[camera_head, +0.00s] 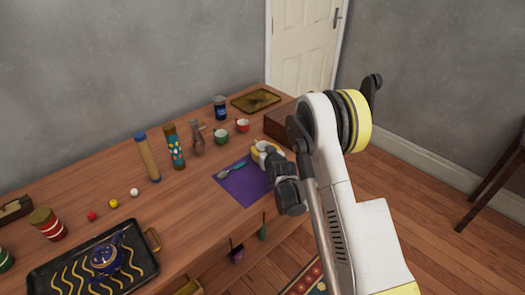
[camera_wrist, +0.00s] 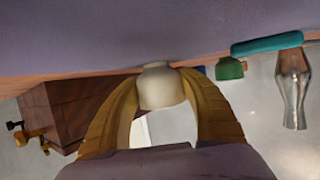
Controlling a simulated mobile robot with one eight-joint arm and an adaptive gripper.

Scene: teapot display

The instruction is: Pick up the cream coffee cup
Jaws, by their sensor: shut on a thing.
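The cream coffee cup (camera_head: 261,147) is at the far right part of the purple cloth in the head view, partly hidden by my gripper (camera_head: 268,156). In the wrist view the cream cup (camera_wrist: 160,88) shows upside down between the two yellow fingers of my gripper (camera_wrist: 163,100). The fingers are shut on the cup, one on each side. I cannot tell whether its base touches the cloth.
A green cup (camera_head: 221,138), a red-and-white cup (camera_head: 242,125) and a glass vase (camera_head: 197,140) stand behind. A wooden box (camera_head: 281,122) is close behind my gripper.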

